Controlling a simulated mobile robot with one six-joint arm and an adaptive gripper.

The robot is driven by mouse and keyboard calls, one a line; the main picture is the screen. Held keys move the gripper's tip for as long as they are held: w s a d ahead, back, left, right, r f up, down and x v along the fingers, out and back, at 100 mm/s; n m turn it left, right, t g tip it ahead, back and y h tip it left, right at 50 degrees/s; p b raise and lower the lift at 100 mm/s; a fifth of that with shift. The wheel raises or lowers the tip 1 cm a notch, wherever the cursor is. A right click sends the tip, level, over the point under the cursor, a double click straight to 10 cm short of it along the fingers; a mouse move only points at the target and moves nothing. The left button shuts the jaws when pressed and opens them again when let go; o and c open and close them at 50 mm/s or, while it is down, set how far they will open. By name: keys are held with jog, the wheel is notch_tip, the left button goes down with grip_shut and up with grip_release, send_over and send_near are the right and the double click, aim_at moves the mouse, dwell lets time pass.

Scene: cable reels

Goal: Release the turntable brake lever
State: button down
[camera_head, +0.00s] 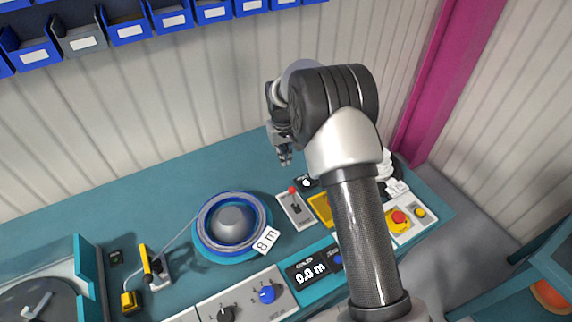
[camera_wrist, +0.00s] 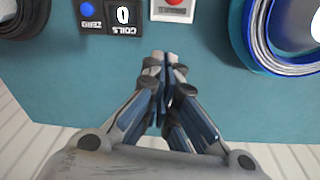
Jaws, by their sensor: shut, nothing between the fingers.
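A lever with a red knob (camera_head: 293,190) stands on a light grey plate (camera_head: 299,215) on the teal bench, just right of the turntable. In the wrist view the red knob (camera_wrist: 174,3) shows at the top edge, partly cut off. The turntable (camera_head: 198,240) bears a blue-rimmed reel (camera_head: 231,222) with a grey dome and an "8 m" tag. My gripper (camera_head: 286,161) hangs above and behind the lever, apart from it. In the wrist view its fingertips (camera_wrist: 160,60) are together and empty, below the lever plate in the picture.
A coil counter reading 0 (camera_wrist: 122,16) with a blue zero button (camera_wrist: 88,9) is beside the lever. A yellow panel (camera_head: 321,208), a red stop button (camera_head: 398,218) and a length display (camera_head: 310,271) stand nearby. A yellow cable guide (camera_head: 147,262) is left.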

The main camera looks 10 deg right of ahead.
aim_at(294, 198)
jog(key=f, duration=0.3)
jog(key=f+b, duration=0.1)
jog(key=f, duration=0.2)
jog(key=w+f+b, duration=0.1)
jog(key=f, duration=0.2)
jog(key=shift+d+f, duration=0.15)
jog(key=shift+f, duration=0.1)
jog(key=s, duration=0.1)
jog(key=s+r, duration=0.1)
jog(key=s, duration=0.1)
jog(key=shift+s+d+r+b, duration=0.1)
jog(key=shift+d+r+b, duration=0.1)
jog(key=shift+r+b, duration=0.1)
jog(key=shift+s, duration=0.35)
jog(key=shift+r, duration=0.1)
jog(key=shift+s, duration=0.15)
jog(key=shift+s+d+r+t+b, duration=0.1)
jog(key=shift+s+r+t+b, duration=0.1)
jog(key=shift+t+b, duration=0.2)
